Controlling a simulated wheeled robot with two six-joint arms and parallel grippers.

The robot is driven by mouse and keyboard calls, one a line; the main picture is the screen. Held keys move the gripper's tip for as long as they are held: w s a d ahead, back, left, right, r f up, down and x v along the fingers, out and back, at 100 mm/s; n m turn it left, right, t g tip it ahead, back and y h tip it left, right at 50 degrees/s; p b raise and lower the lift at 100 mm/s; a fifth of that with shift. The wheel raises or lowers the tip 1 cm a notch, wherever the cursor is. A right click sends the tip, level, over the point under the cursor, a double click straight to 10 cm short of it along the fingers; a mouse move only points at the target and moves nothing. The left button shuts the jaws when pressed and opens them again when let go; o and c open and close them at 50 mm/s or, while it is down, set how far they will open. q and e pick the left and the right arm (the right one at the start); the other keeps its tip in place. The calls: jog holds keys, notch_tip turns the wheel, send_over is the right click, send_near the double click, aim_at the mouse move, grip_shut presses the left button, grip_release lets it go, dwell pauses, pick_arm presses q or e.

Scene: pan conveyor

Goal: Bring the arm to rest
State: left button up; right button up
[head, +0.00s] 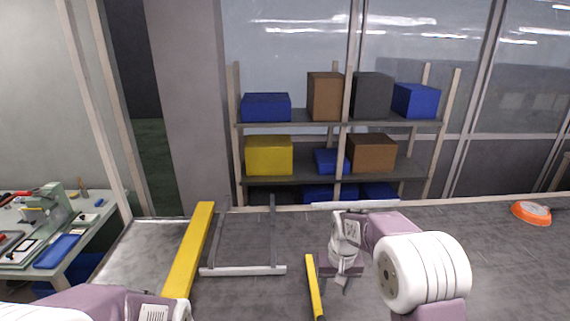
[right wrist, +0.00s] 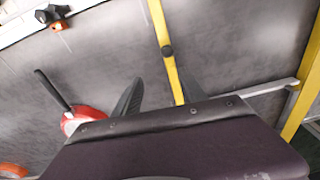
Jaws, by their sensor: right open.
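My right gripper (head: 341,280) hangs in the middle of the head view, pointing down beside a short yellow bar. In the right wrist view its two dark fingers (right wrist: 158,97) stand apart with nothing between them. A red pan (right wrist: 85,120) with a dark handle shows left of the fingers in that view, apart from them and partly hidden by my gripper body. My left arm (head: 90,303) enters at the lower left of the head view; its gripper is out of the picture.
A long yellow bar (head: 190,250) and a short yellow bar (head: 314,287) flank a grey frame (head: 243,271). An orange-and-white round object (head: 532,212) lies at the right. A shelf (head: 300,126) with several boxes stands behind. A cluttered workbench (head: 88,232) is at the left.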

jog(key=s+d+f, duration=0.2)
jog(key=s+d, duration=0.1)
jog(key=s, duration=1.7)
jog(key=shift+s+d, duration=0.1)
